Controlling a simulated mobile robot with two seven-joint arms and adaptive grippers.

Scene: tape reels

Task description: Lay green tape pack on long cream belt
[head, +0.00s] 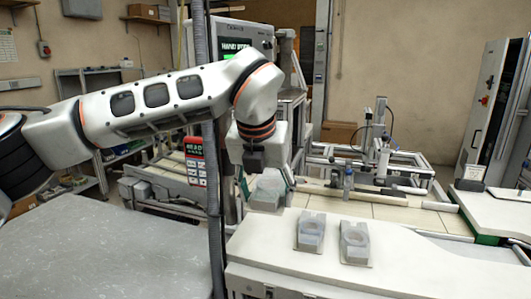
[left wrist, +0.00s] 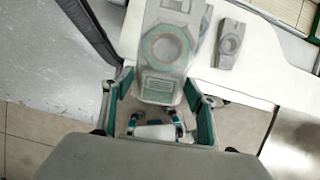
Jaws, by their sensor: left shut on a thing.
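My left gripper (head: 264,180) is shut on the green tape pack (head: 267,194), a grey block with a green-tinged ring. In the left wrist view the pack (left wrist: 163,52) sits between the two teal fingers of my left gripper (left wrist: 160,105). In the head view it hangs above the left end of the pale worktop, with its underside hard to make out. The long cream belt (head: 388,211) runs behind the worktop, to the right of the gripper. My right gripper is not in view.
Two grey packs, one (head: 311,231) left of the other (head: 355,243), lie on the pale worktop (head: 290,260). A small bottle-like fixture (head: 348,181) and a metal frame (head: 379,150) stand at the belt's far side. A grey table (head: 110,250) fills the left front.

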